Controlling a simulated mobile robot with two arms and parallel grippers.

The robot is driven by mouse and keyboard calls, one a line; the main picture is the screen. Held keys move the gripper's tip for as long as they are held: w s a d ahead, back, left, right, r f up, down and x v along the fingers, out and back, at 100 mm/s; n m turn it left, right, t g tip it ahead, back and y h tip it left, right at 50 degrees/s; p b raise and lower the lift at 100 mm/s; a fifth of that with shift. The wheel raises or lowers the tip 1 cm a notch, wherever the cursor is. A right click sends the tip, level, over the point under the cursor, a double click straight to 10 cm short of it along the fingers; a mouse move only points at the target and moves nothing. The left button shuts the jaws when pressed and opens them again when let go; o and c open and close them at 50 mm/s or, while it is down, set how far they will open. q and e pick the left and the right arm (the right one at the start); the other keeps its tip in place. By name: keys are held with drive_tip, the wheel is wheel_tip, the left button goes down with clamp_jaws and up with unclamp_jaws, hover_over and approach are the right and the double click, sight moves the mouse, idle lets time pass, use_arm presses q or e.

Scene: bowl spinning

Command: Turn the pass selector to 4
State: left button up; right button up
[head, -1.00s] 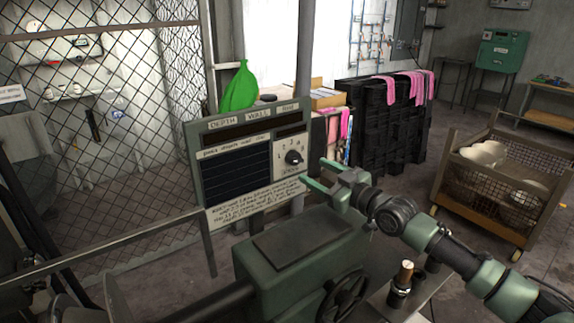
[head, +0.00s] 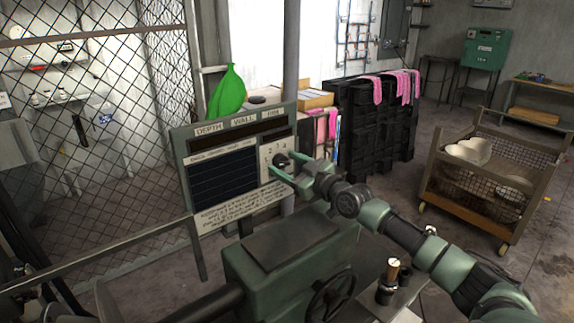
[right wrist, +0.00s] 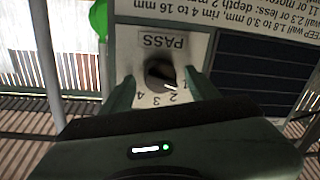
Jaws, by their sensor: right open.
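The pass selector is a dark round knob (head: 280,159) on a pale numbered plate at the right side of the grey-green panel (head: 187,178). In the right wrist view the knob (right wrist: 160,73) appears upside down, with PASS on its plate and the numbers 1 to 4 around it. Its white pointer mark is at the side of 1 and 2; I cannot tell exactly which it meets. My right gripper (head: 287,168) is open, with its green fingers on either side of the knob, apart from it in the right wrist view (right wrist: 161,80). My left gripper is not in view.
A green machine (head: 290,270) with a handwheel (head: 332,297) stands below the panel. Black crates (head: 372,125) with pink cloths stand behind. A mesh cart (head: 470,205) is at right. Wire fencing is at left.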

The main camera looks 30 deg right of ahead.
drive_tip(key=c, duration=0.3)
clamp_jaws()
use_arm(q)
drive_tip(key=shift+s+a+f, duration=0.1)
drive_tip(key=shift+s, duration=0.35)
